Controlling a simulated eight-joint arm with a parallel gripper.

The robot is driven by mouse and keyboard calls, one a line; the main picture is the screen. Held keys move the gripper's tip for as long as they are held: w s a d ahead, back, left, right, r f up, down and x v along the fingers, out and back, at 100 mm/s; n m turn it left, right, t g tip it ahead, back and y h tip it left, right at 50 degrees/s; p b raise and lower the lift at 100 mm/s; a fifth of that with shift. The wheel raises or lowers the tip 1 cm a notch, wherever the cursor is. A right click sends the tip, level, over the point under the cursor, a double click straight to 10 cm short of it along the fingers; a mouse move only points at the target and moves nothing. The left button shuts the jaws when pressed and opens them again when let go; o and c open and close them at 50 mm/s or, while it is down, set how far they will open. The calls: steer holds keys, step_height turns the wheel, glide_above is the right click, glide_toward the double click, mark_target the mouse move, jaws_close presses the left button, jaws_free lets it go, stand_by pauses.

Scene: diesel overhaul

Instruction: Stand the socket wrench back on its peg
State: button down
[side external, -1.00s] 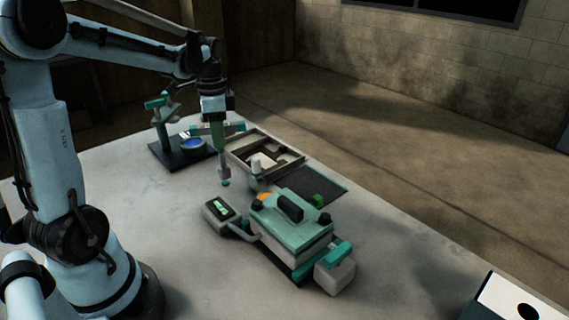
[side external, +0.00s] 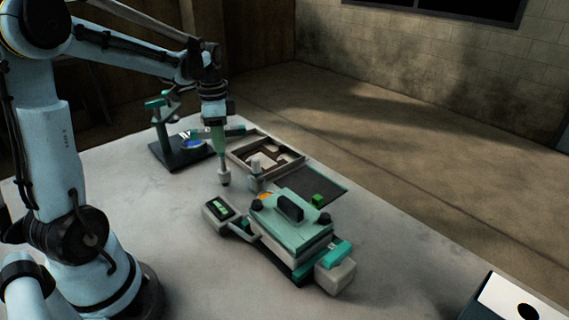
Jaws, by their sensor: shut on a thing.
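My gripper (side external: 215,121) points straight down over the left part of the bench and is shut on the socket wrench. The socket wrench (side external: 218,146) hangs upright below it, with a green handle, a thin shaft and a grey socket at its lower end. The socket is low, close to or on the bench top; I cannot tell if it touches. No peg shows clearly; it may be hidden under the socket.
A black-based stand (side external: 166,156) is behind left. A meter (side external: 219,211) and a teal-topped machine (side external: 283,224) are in front. The bench front left is clear.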

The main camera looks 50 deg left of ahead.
steer(key=shift+f, duration=0.75)
steer(key=c, duration=0.8)
jaws_free()
steer(key=shift+c, duration=0.2)
steer(key=shift+o, duration=0.3)
steer(key=o, duration=0.5)
steer(key=shift+r, duration=4.5)
